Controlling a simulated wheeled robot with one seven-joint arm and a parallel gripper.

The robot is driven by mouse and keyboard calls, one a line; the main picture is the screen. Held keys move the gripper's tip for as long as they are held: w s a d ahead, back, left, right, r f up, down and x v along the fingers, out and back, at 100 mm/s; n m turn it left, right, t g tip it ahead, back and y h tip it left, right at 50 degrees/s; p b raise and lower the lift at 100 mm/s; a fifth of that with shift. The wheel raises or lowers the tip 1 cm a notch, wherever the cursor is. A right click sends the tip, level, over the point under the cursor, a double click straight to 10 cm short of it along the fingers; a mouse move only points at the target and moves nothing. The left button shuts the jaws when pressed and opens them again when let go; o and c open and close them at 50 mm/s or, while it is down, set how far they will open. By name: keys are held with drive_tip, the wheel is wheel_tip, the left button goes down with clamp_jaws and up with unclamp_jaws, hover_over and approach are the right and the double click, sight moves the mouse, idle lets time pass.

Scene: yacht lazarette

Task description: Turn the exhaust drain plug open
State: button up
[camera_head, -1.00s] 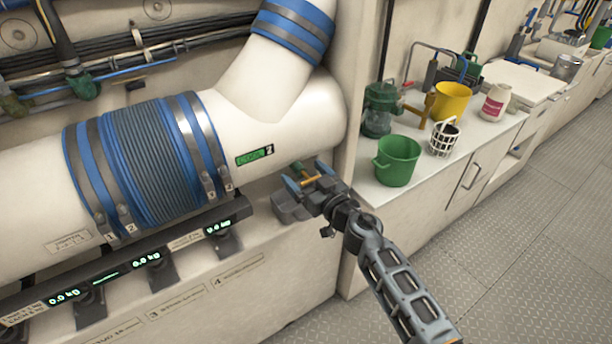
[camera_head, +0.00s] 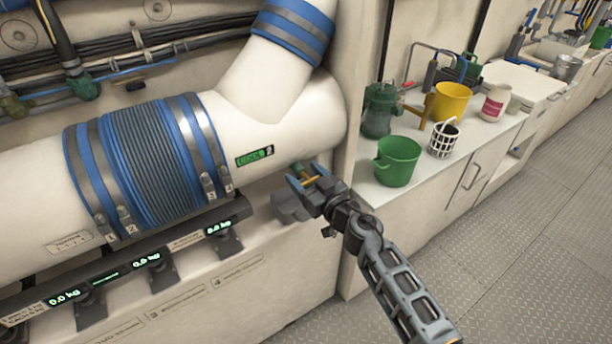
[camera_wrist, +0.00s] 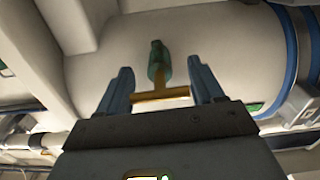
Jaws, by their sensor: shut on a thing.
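The exhaust drain plug (camera_head: 299,167) sits on the underside of the thick white exhaust pipe (camera_head: 250,110), near its right end. In the wrist view the plug has a green body (camera_wrist: 158,62) and a brass cross-bar handle (camera_wrist: 160,94). My gripper (camera_head: 306,176) is at the plug from the lower right. It is shut on the brass handle, with one dark blue finger at each end of the bar in the wrist view (camera_wrist: 162,80). Part of the plug is hidden behind my fingers in the head view.
A grey bracket (camera_head: 289,207) is just below my gripper. A panel of weight readouts (camera_head: 150,262) runs below the pipe at left. A counter (camera_head: 385,203) at right holds a green bucket (camera_head: 398,161), a yellow bucket (camera_head: 452,100) and other items. The floor (camera_head: 540,260) at right is clear.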

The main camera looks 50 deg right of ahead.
drive_tip(key=n+p, duration=0.1)
drive_tip(key=n, duration=0.2)
drive_tip(key=shift+n, duration=2)
drive_tip(key=o, duration=1)
drive_tip(key=shift+o, duration=0.2)
drive_tip(key=v, duration=0.7)
drive_tip(key=shift+s, duration=0.4)
drive_tip(key=shift+a, duration=0.15)
